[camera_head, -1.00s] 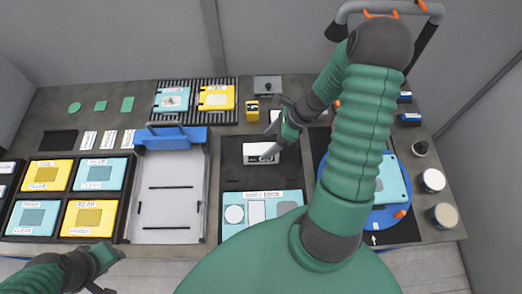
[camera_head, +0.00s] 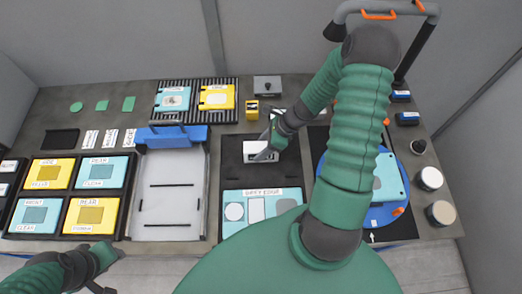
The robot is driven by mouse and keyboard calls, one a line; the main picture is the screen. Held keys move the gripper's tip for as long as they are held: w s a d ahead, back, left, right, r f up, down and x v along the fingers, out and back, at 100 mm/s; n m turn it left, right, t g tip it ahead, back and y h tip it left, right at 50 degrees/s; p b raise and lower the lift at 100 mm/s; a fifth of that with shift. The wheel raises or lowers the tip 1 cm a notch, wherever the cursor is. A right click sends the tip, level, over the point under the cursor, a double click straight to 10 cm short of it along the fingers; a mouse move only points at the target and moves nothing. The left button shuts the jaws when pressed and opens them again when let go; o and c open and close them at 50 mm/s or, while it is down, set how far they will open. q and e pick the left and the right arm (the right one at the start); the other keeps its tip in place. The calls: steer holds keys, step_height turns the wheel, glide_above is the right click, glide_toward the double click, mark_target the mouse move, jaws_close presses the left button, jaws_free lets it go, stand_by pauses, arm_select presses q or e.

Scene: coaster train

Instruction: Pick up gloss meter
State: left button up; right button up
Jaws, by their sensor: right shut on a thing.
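The gloss meter looks to be the small white and grey box (camera_head: 257,149) on the black mat (camera_head: 232,172) in the middle of the bench. My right gripper (camera_head: 266,153) is over its right side, shut on it. The arm and gripper hide part of the box, and I cannot tell whether it is clear of the mat. My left gripper (camera_head: 106,272) is low at the left, before the bench's front edge, away from the box. Its fingers are too small and partly cut off to judge.
Left of the mat is a grey tray with a blue clamp bar (camera_head: 172,137). Teal and yellow panels lie in black frames at the far left. A blue turntable (camera_head: 384,215) is at the right, near small round tins (camera_head: 431,178). A small yellow device (camera_head: 252,110) stands behind the mat.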

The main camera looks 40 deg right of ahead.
jaws_close()
